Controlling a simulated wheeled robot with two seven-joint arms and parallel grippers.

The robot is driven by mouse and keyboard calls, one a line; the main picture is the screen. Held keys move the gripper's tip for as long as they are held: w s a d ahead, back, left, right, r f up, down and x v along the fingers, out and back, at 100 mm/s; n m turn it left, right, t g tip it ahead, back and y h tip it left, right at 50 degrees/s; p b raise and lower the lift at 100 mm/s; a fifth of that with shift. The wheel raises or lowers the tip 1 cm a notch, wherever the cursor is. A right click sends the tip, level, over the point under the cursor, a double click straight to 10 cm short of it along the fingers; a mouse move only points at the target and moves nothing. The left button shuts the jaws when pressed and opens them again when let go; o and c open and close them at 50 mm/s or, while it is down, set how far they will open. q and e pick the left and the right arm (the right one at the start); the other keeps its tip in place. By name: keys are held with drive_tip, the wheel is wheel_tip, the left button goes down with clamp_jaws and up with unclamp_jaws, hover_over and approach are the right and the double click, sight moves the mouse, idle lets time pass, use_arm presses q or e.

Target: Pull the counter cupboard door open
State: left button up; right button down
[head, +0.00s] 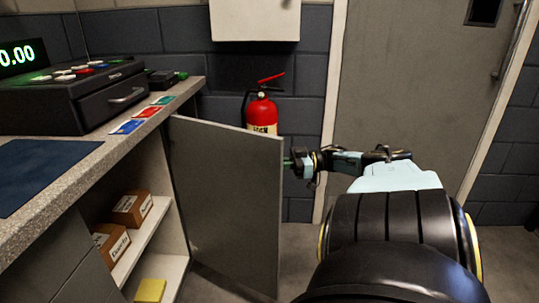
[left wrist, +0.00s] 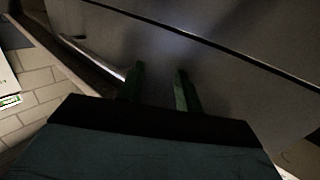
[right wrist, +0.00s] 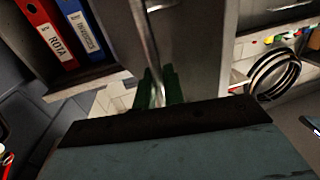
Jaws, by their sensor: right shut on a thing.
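The grey counter cupboard door (head: 228,200) stands wide open in the head view, swung out from the counter, with the shelves behind it exposed. My right gripper (head: 288,161) is at the door's outer face, near its free edge. In the right wrist view the green fingers of my right gripper (right wrist: 160,90) are close together on the metal bar handle (right wrist: 147,40). The handle is hidden behind the door in the head view. My left gripper (left wrist: 158,88) shows only in the left wrist view, its fingers apart and nothing visible between them, facing a dark grey surface.
The counter (head: 120,143) carries a cash register (head: 80,95). Cardboard boxes (head: 132,208) and a yellow item (head: 150,290) sit inside the cupboard. A red fire extinguisher (head: 262,112) stands behind the door by the wall. A grey room door (head: 420,80) is at back right.

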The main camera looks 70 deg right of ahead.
use_arm(q)
drive_tip(key=shift+s+r+t+h+b, duration=0.1)
drive_tip(key=shift+s+r+t+b, duration=0.1)
drive_tip(key=shift+r+t, duration=0.4)
drive_tip(key=shift+s+r+t+h+b, duration=0.1)
drive_tip(key=shift+s+r+t, duration=0.15)
drive_tip(key=shift+r, duration=0.6)
drive_tip(key=shift+s+r+t+h+b, duration=0.1)
drive_tip(key=shift+s+r+t, duration=0.1)
drive_tip(key=shift+r+t, duration=0.4)
use_arm(e)
drive_tip(key=shift+d, duration=0.35)
use_arm(q)
drive_tip(key=shift+r, duration=0.1)
use_arm(e)
drive_tip(key=c, duration=1.6)
unclamp_jaws()
drive_tip(key=shift+c, duration=0.2)
